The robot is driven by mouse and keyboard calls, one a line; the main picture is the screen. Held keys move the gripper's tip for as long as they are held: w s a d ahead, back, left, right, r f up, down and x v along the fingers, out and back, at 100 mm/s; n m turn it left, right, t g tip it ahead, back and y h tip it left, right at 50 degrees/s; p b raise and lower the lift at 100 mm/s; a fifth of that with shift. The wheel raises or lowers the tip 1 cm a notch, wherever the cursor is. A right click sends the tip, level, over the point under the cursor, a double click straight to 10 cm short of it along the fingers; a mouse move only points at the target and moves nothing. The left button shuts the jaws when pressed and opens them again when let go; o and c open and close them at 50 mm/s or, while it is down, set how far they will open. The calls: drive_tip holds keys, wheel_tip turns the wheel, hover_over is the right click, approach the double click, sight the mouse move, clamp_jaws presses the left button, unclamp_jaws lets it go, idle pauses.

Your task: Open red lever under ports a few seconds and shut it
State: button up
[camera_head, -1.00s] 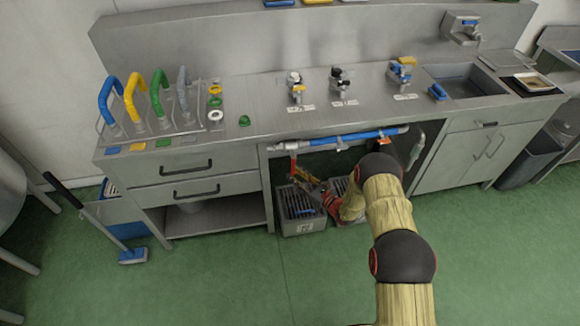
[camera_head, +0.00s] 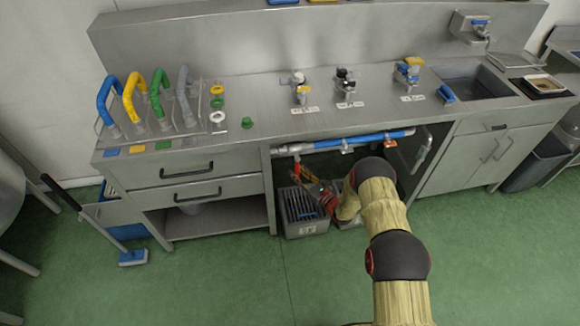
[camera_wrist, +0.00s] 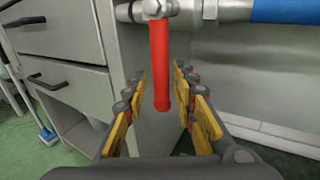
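The red lever (camera_wrist: 159,65) hangs straight down from a metal valve at the left end of the under-counter pipe. In the wrist view its lower part lies between the two fingers of my gripper (camera_wrist: 160,100), with a gap visible on both sides. The fingers are open, with yellow pads. In the head view the lever (camera_head: 297,165) is small and partly overlapped by my gripper (camera_head: 307,180). The ports (camera_head: 301,90) stand in a row on the counter above, each with a small label in front.
A blue pipe section (camera_head: 365,138) runs under the counter edge. A grey crate (camera_head: 305,228) stands on the floor below my gripper. Drawers (camera_head: 192,180) are left of the opening, cabinet doors (camera_head: 470,160) right. A long-handled blue brush (camera_head: 132,257) leans at the left. The green floor in front is clear.

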drive_tip(key=shift+b+x, duration=0.5)
drive_tip(key=shift+x, duration=1.95)
drive_tip(key=c, duration=0.3)
drive_tip(key=c, duration=0.4)
drive_tip(key=shift+f, duration=0.1)
clamp_jaws()
